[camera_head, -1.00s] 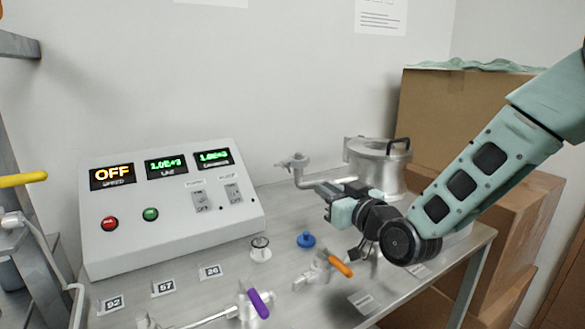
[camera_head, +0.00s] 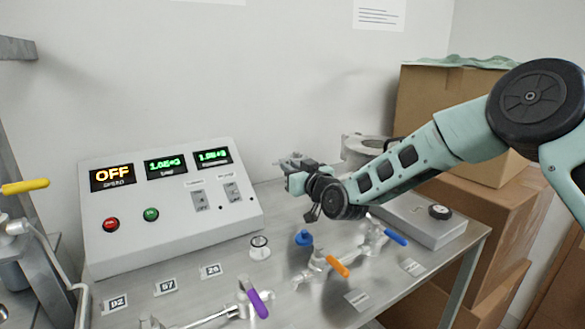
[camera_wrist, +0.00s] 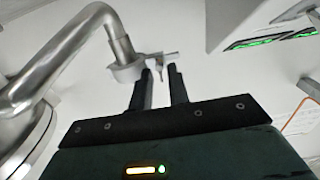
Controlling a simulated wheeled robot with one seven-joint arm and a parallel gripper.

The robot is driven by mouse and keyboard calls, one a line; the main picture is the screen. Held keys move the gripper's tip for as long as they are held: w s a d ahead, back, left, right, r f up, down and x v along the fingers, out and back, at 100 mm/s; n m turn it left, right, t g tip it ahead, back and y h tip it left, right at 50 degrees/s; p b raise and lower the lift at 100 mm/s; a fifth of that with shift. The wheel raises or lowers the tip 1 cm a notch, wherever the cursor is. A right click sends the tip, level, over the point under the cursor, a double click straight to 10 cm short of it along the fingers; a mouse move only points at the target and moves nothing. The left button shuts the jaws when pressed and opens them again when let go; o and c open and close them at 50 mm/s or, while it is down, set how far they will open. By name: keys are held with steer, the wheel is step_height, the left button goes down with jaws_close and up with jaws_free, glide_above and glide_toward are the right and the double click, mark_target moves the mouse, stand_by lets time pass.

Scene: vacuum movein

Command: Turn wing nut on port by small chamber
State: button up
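The small chamber (camera_head: 365,147) is a silvery metal cylinder at the back right of the table, largely hidden by my arm. In the wrist view a bent metal pipe (camera_wrist: 62,62) leads to the port (camera_wrist: 128,68), which has a clamp collar. A small wing nut (camera_wrist: 158,62) sticks out at the collar's right side. My gripper (camera_wrist: 163,70) has its two fingers apart, with the tips right at the wing nut, one on either side. I cannot tell whether they touch it. In the head view my gripper (camera_head: 287,168) covers most of the port.
A control box (camera_head: 170,200) with an OFF display stands at the left. Valves with orange (camera_head: 338,266), blue (camera_head: 396,237) and purple (camera_head: 259,303) handles, a blue cap (camera_head: 304,238) and a grey box (camera_head: 425,222) are on the table. Cardboard boxes (camera_head: 480,210) stand at the right.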

jaws_close()
